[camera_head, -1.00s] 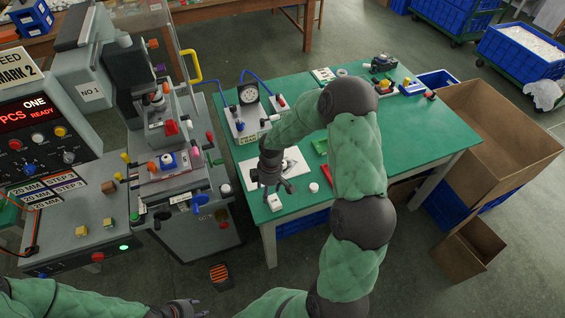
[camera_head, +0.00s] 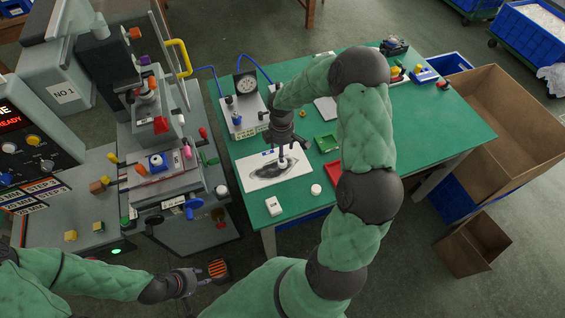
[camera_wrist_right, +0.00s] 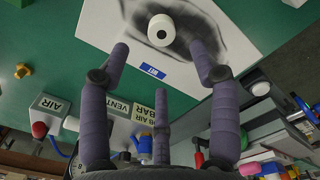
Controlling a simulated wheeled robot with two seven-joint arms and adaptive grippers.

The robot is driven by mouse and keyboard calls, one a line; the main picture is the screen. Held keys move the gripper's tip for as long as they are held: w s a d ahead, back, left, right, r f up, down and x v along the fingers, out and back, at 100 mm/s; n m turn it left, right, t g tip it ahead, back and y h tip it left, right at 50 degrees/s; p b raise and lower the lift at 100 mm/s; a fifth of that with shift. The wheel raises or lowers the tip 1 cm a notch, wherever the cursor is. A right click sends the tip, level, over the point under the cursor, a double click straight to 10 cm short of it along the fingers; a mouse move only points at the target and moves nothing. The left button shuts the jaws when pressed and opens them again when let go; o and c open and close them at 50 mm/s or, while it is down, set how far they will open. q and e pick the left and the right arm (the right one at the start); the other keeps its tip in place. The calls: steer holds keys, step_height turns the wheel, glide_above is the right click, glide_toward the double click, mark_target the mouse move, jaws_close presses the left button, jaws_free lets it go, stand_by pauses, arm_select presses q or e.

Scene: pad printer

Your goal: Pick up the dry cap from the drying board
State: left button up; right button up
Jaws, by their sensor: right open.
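The drying board (camera_head: 253,182) is a white sheet with a dark grey smudge on the green table. A white round cap (camera_wrist_right: 161,30) with a dark central hole sits on the smudge in the right wrist view. My right gripper (camera_head: 284,150) is above the board in the head view. In the right wrist view its three purple fingers (camera_wrist_right: 163,75) are spread open and empty, with the cap just beyond them. My left gripper (camera_head: 195,286) looks open and empty, low over the floor at the bottom left.
Another white round piece (camera_head: 316,190) and a white block (camera_head: 191,207) lie near the table's front edge. A gauge box (camera_head: 243,115) stands behind the board. A green tray (camera_head: 326,142) and a red tray (camera_head: 327,170) lie to the right. The pad printer (camera_head: 160,150) stands left.

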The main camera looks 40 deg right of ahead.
step_height(320, 180, down, 2)
steer(key=shift+w+d+f, duration=0.1)
steer(key=shift+f, duration=0.05)
steer(key=shift+f+b, duration=0.35)
steer(key=shift+f, duration=0.1)
steer(key=f, duration=0.1)
steer(key=f+b, duration=0.1)
steer(key=f, duration=0.2)
steer(key=shift+s+f, duration=0.15)
steer(key=shift+s, duration=0.2)
steer(key=c, duration=0.8)
